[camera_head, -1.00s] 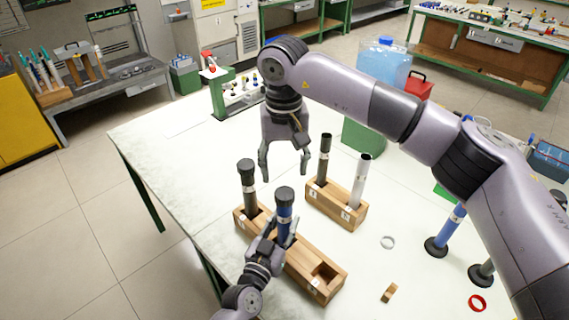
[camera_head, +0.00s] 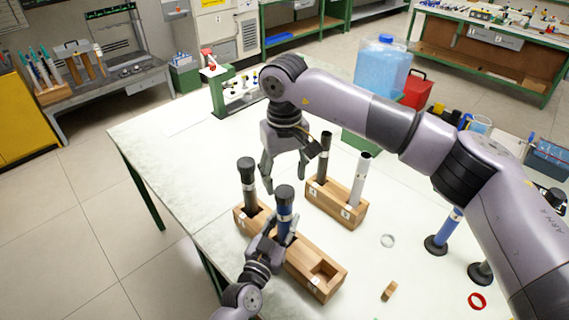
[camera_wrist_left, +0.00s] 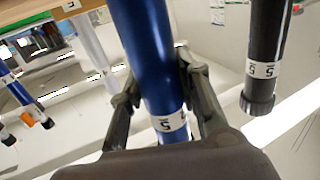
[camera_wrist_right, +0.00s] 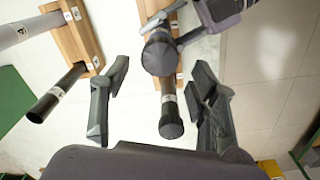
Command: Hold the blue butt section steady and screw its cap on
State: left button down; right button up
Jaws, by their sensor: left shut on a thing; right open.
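The blue butt section (camera_wrist_left: 150,60) stands upright in the long wooden block (camera_head: 325,288), with a dark cap (camera_head: 285,193) on its top end. I cannot tell how tightly the cap sits. My left gripper (camera_head: 283,236) is shut on the blue section below a white label band. In the left wrist view the fingers lie on both sides of the blue tube, and the cap is out of view. My right gripper (camera_head: 285,187) is open and empty, pointing down above and behind the cap. In the right wrist view the dark cap (camera_wrist_right: 160,56) shows beyond the fingers.
A black section (camera_head: 248,180) stands in the same block, close to the right gripper. A second block (camera_head: 340,208) holds a black and a silver tube. A clear ring (camera_head: 388,241), red ring (camera_head: 478,301) and small wooden piece (camera_head: 389,291) lie at right.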

aim_at(284, 191)
jog(key=shift+f, duration=2.35)
jog(key=shift+c, duration=0.5)
